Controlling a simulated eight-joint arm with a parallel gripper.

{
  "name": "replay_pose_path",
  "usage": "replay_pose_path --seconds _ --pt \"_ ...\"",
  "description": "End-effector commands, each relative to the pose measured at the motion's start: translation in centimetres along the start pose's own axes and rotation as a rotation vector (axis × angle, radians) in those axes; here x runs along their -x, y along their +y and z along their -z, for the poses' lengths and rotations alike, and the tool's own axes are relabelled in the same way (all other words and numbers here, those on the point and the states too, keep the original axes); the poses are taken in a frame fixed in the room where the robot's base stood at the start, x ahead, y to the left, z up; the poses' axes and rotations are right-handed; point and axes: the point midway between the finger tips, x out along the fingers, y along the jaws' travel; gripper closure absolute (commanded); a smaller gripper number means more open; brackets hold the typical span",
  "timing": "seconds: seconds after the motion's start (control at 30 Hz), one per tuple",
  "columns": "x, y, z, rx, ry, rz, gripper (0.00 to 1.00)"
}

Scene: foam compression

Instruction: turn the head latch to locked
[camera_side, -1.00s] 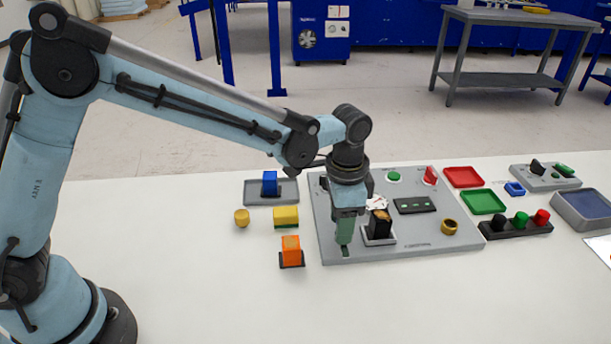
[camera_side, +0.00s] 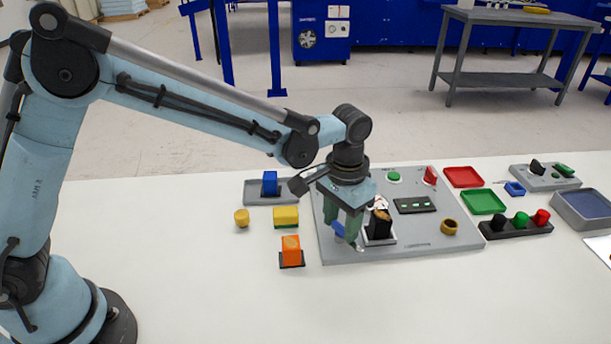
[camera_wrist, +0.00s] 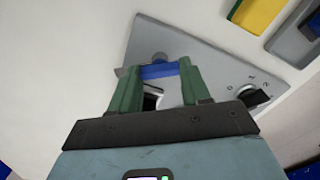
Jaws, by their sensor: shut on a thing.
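A blue bar, which looks like the head latch's handle (camera_wrist: 160,71), lies between the green fingertips of my gripper (camera_wrist: 160,69) in the wrist view. A grey round piece (camera_wrist: 159,57) shows just beyond the bar. In the side view the blue bar (camera_side: 338,229) shows low between the fingers of my gripper (camera_side: 344,236), at the left front part of the grey panel (camera_side: 400,250). My gripper is shut on the bar. The fingers hide much of the latch's mount, and I cannot read any lock marking.
A black block on a pale base (camera_side: 379,228) stands close right of my gripper. A brass ring (camera_side: 449,227) and a red switch (camera_side: 430,175) are farther right on the panel. An orange block (camera_side: 291,250) and a yellow block (camera_side: 286,216) stand to the left. The front table is clear.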

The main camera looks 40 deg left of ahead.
Motion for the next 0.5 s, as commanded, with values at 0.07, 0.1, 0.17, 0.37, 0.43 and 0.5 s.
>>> replay_pose_path --seconds 0.07,0.1,0.17,0.37,0.43,0.5 --pt "0.01 0.03 0.05 0.073 0.002 -0.001 0.84" --pt "0.01 0.03 0.06 0.111 0.002 -0.001 0.84" --pt "0.01 0.02 0.06 0.168 0.002 -0.001 0.84" --pt "0.01 0.02 0.07 0.358 0.002 -0.001 0.84" --pt "0.01 0.02 0.07 0.424 0.003 -0.001 0.84" --pt "0.01 0.02 0.08 0.491 0.003 -0.001 0.84"
